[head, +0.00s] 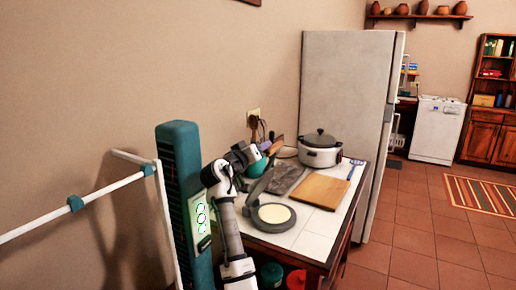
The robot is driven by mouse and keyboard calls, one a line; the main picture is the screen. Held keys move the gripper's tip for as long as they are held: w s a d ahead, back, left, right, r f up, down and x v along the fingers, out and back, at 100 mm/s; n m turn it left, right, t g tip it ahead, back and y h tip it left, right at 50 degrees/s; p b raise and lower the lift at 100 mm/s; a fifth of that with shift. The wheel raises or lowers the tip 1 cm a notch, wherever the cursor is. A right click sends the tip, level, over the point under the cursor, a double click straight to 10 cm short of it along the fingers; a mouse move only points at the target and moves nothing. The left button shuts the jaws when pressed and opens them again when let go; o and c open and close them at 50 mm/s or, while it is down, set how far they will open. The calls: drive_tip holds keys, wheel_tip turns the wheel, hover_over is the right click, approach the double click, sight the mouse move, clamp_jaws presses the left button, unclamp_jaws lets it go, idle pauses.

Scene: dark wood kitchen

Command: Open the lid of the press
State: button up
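The press (290,224) stands on the near part of the white-tiled table. Its round dark base holds a pale cream disc (273,213). The grey lid (261,187) is raised and tilted steeply up at the base's back left, so the press stands open. My arm rises in front of the press's left side and bends toward the lid. My gripper (257,166) is at the raised lid's upper end. Its fingers are small and partly hidden, so I cannot tell whether they are open or touching the lid.
A wooden cutting board (319,191), a grey cloth-like item (287,178) and a white cooker with a dark lid (320,149) are on the table (316,235). A fridge (345,110) stands behind. A white rail (90,198) is at left.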

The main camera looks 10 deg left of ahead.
drive_tip(key=shift+f, duration=0.25)
drive_tip(key=b+v, duration=0.4)
drive_tip(key=v, duration=1)
drive_tip(key=shift+r+b, duration=0.3)
